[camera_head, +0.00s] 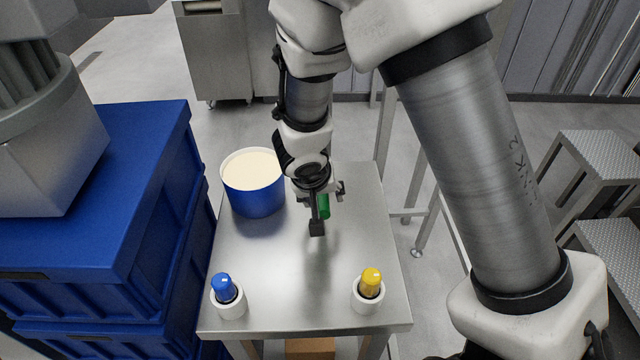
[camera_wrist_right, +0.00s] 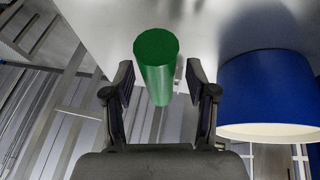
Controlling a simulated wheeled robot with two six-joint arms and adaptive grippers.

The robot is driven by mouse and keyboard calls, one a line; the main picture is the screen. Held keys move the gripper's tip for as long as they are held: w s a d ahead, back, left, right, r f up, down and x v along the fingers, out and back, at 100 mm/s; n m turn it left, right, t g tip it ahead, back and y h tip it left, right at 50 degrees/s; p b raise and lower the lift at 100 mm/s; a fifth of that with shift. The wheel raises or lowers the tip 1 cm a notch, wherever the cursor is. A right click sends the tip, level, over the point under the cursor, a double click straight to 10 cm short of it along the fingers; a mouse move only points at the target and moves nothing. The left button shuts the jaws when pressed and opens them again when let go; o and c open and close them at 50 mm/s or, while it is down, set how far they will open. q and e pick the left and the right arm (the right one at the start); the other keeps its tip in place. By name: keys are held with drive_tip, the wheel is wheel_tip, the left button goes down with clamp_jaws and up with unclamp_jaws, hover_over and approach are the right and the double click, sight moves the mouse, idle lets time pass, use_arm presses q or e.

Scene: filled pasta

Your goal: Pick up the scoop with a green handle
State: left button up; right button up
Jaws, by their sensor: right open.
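The green handle of the scoop (camera_head: 325,207) shows on the steel table, partly hidden by my right gripper (camera_head: 320,210). In the right wrist view the green handle (camera_wrist_right: 158,72) is a plain cylinder with its round end toward the camera. My right gripper (camera_wrist_right: 160,82) is open, with one finger on each side of the handle and visible gaps between. The scoop's head is hidden. My left gripper is out of view.
A blue tub (camera_head: 254,192) with pale contents stands at the table's back left. A blue handle (camera_head: 222,286) and a yellow handle (camera_head: 371,279) stand in white holders at the front corners of the table (camera_head: 290,290). Blue crates (camera_head: 110,240) stand to the left.

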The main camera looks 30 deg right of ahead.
clamp_jaws()
